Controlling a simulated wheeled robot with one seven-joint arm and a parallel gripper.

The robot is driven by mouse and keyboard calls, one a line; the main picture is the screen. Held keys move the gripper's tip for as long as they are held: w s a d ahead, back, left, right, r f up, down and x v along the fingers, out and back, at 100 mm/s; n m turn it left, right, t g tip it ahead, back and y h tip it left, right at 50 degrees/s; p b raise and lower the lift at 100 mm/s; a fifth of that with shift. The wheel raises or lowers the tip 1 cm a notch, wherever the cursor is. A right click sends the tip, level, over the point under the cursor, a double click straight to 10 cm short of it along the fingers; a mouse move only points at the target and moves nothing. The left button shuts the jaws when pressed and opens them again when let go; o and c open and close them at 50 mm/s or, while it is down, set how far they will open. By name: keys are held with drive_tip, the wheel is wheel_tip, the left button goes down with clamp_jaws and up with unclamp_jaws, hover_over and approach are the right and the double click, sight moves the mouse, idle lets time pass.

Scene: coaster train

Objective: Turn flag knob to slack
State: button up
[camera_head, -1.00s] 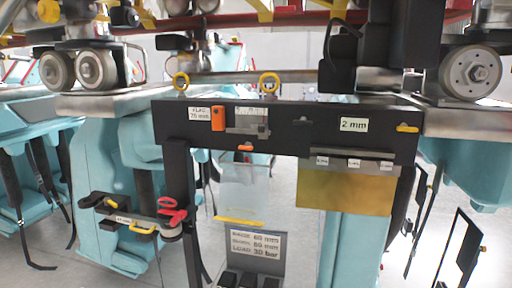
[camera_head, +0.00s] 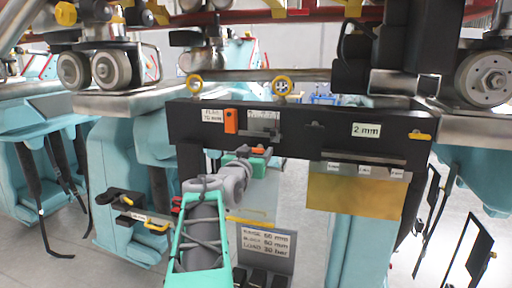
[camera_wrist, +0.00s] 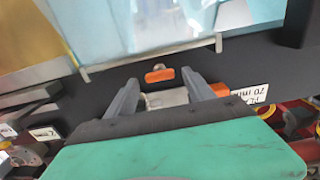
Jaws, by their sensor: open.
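A black beam (camera_head: 290,130) carries a "FLAG 70 mm" label (camera_head: 212,115) with an upright orange block (camera_head: 231,121) beside it. A small orange knob (camera_wrist: 159,74) sits on the beam below a grey plate (camera_head: 264,122). I cannot tell which orange part is the flag knob. My gripper (camera_head: 258,152) is at the beam by the small knob, partly covering it. In the wrist view my gripper (camera_wrist: 159,79) is open, its fingers on either side of the small knob, with visible gaps. Contact cannot be told.
A "2 mm" label (camera_head: 366,130) and a brass-coloured plate (camera_head: 355,195) are to the right. Wheels (camera_head: 112,68) and rails are above.

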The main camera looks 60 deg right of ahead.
drive_tip(key=shift+w+d, duration=0.1)
drive_tip(key=shift+d, duration=0.35)
clamp_jaws()
idle(0.4)
